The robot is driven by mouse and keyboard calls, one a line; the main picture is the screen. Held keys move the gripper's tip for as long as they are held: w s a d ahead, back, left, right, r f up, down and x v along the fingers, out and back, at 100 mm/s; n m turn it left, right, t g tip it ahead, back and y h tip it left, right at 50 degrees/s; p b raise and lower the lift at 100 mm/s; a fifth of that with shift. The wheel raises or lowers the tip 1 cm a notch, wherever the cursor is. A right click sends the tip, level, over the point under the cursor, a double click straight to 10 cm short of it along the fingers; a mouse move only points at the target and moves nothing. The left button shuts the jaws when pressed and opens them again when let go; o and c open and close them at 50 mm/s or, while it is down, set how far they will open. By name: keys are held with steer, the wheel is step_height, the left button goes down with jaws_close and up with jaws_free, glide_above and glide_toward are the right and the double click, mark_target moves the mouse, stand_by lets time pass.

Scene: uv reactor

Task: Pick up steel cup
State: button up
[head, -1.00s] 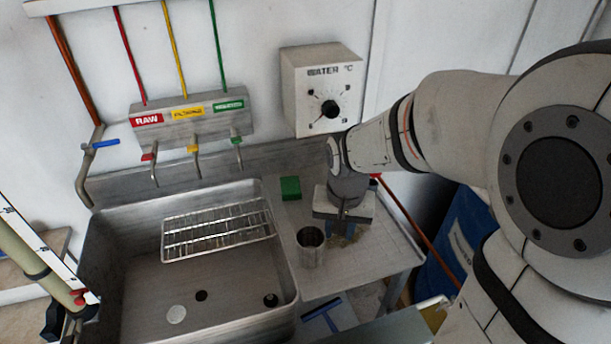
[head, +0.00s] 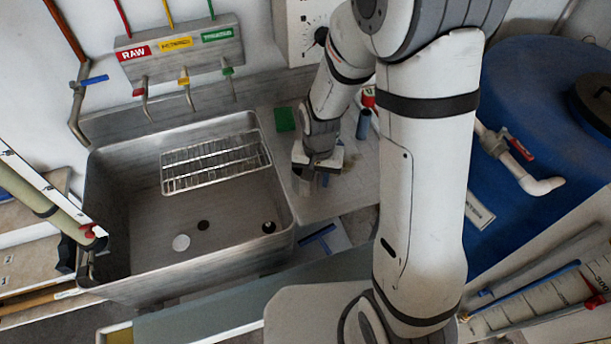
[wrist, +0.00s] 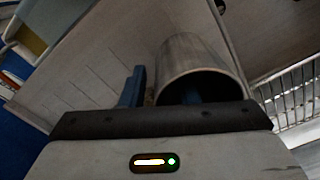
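The steel cup (head: 303,184) stands on the steel counter right of the sink, partly hidden by my gripper (head: 317,178). In the wrist view the cup (wrist: 195,55) shows its round mouth and shiny side close in front of my gripper. One blue finger is outside the cup, to its left. The other blue finger shows inside the mouth, so the wall lies between them. The fingers are apart, with a gap visible between the left finger and the cup. The fingertips' contact with the wall is hard to see.
The sink (head: 140,180) with a wire rack (head: 215,163) lies left of the cup. A green sponge-like block (head: 285,119) and a blue-and-red item (head: 364,122) are on the counter. A large blue barrel (head: 545,120) stands right. The counter front (head: 345,197) is clear.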

steer(key=shift+f, duration=0.1)
jaws_close()
stand_by(0.6)
